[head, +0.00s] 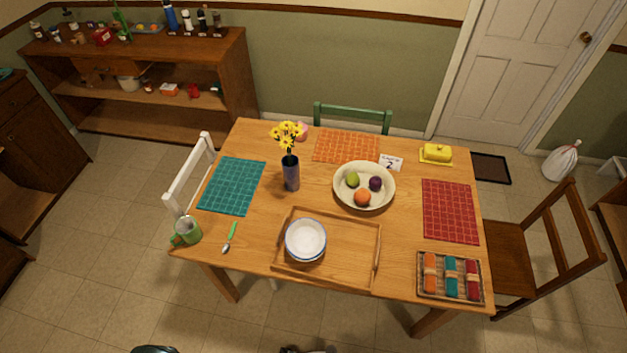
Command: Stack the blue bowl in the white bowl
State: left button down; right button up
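A white bowl with a blue rim (305,237) sits in the left part of a wooden tray (344,280) at the front of the table. A second edge shows just below its rim, which looks like another bowl under or around it, but I cannot tell for sure. No separate blue bowl stands elsewhere on the table. A large cream bowl (342,197) holds several fruits behind the tray. Neither gripper can be made out; only small dark parts show at the bottom edge of the picture.
The wooden table (255,222) also bears a blue vase with yellow flowers (291,174), a green mug (187,231), a spoon (230,237), a yellow butter dish (436,154) and a basket of rolled napkins (450,277). The tray's right half is empty. Chairs stand around the table.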

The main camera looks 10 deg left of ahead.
aim_at(304, 238)
jog(key=j+z, duration=0.4)
jog(key=j, duration=0.15)
jog(key=k+j+z, duration=0.1)
jog(key=j+z, duration=0.3)
jog(key=k+j+z, duration=0.15)
jog(key=j+z, duration=0.2)
jog(key=j, duration=0.25)
